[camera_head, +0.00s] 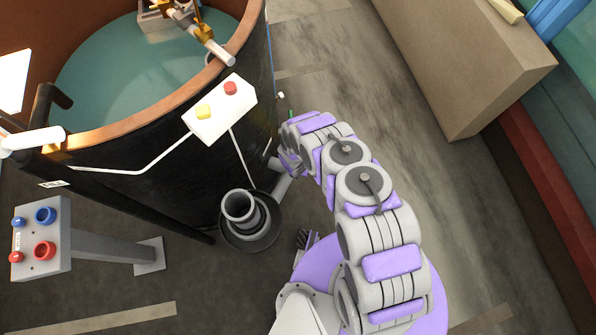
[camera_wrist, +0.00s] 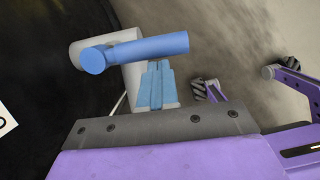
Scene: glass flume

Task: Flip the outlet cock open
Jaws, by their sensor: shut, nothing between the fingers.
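The outlet cock's blue lever (camera_wrist: 150,48) shows in the wrist view, with a round hub at its left end and its bar reaching right. It sits in front of a grey outlet pipe (camera_wrist: 82,50) beside the dark tank wall. My gripper (camera_wrist: 155,72) is shut and empty, its light-blue fingers just below the bar in the picture. I cannot tell whether they touch it. In the head view, my arm hides the lever and my fingertips; a grey pipe (camera_head: 281,186) shows low beside the tank.
The big black tank (camera_head: 150,185) with an orange rim holds water. Below it stand grey round vessels (camera_head: 240,207) on the floor. A control pedestal (camera_head: 42,237) with red and blue buttons is at left. A beige block (camera_head: 470,60) stands at right; floor between is clear.

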